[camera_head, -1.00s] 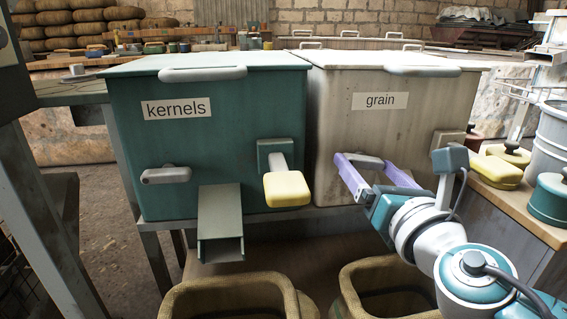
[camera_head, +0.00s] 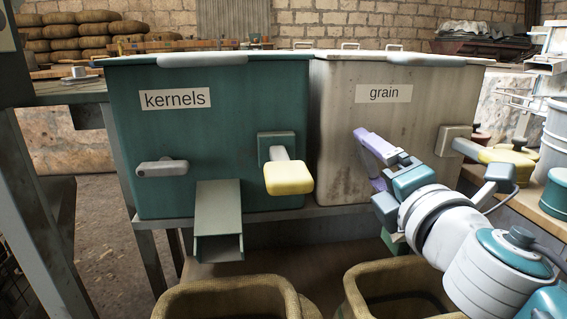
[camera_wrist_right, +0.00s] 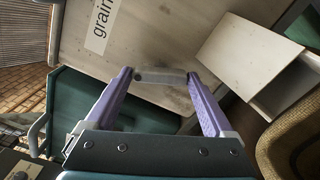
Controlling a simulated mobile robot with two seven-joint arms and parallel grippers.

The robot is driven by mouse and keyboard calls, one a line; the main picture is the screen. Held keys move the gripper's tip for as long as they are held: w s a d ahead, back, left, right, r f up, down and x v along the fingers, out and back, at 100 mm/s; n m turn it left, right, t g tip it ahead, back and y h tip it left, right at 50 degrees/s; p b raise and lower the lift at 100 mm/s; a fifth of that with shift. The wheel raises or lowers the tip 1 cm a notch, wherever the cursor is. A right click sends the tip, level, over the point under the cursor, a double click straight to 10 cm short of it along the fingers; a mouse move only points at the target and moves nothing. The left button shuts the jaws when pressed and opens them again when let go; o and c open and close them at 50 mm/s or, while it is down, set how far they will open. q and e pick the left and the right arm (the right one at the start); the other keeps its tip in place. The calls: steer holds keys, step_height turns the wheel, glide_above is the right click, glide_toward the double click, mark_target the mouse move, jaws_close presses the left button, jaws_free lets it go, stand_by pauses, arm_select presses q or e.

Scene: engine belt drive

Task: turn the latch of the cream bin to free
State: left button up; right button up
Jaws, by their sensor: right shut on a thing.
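The cream bin (camera_head: 340,130), labelled "grain", stands right of the green bin. My right gripper (camera_head: 368,158), with purple fingers, is at the bin's front below the label. In the right wrist view its fingertips (camera_wrist_right: 160,76) are shut on the two ends of the grey latch bar (camera_wrist_right: 160,77). The latch lies at a steep angle to the label (camera_wrist_right: 102,24), so it stands roughly upright on the bin. In the head view the gripper hides the latch. My left gripper is not in view.
The green "kernels" bin (camera_head: 225,110) has a level grey latch (camera_head: 161,168), a chute (camera_head: 218,215) and a yellow-handled lever (camera_head: 288,178). A lever mount (camera_head: 454,141) sits right of my gripper. Baskets (camera_head: 232,290) stand below. A bench with canisters (camera_head: 558,195) is on the right.

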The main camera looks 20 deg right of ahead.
steer(key=m, duration=0.4)
steer(key=shift+m, duration=0.3)
stand_by(0.5)
steer(key=o, duration=1.1)
steer(key=v, duration=1)
